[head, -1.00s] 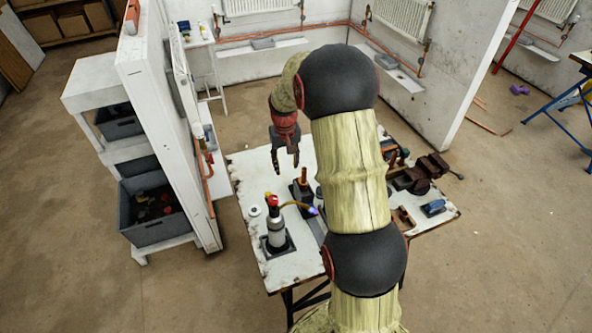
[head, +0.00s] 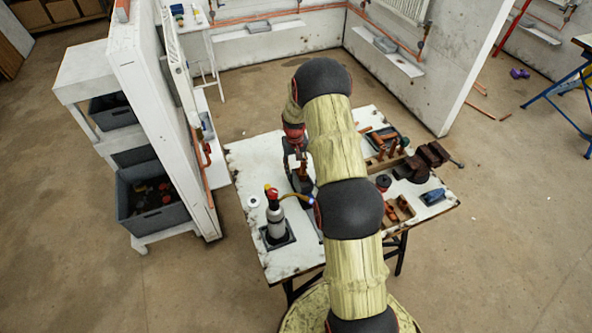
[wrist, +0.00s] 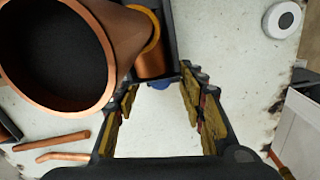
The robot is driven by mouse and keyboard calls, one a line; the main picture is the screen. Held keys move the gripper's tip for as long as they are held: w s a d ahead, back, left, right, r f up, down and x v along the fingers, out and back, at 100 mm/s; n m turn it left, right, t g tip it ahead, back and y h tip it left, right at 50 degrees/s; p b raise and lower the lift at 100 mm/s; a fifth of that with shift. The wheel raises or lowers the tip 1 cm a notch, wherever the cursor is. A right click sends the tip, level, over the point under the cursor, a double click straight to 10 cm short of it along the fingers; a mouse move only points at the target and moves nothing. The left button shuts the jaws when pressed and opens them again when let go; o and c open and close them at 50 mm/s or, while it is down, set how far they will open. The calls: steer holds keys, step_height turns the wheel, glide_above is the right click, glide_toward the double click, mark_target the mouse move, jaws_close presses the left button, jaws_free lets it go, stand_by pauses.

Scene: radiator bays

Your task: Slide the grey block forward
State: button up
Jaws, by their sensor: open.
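The dark grey block (head: 303,186) is on the white worktable, with an upright copper tube (head: 302,160) on it. In the wrist view the block (wrist: 170,32) shows at the top centre, partly covered by the copper tube's wide open end (wrist: 60,50), which is close to the camera. My gripper (wrist: 160,92) is open, with bare tabletop between its fingers and the block just beyond their tips. In the head view my gripper (head: 294,160) is low at the block and partly hidden by my arm. I cannot tell whether a finger touches it.
A torch with a red valve (head: 273,218) stands in front left of the block. A white round roll (wrist: 283,20) lies on the table. A vice (head: 425,160) and a blue item (head: 433,196) are at the right. The table's back left is clear.

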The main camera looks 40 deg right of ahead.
steer(key=shift+f, duration=0.45)
steer(key=shift+c, duration=0.2)
jaws_close()
stand_by(0.5)
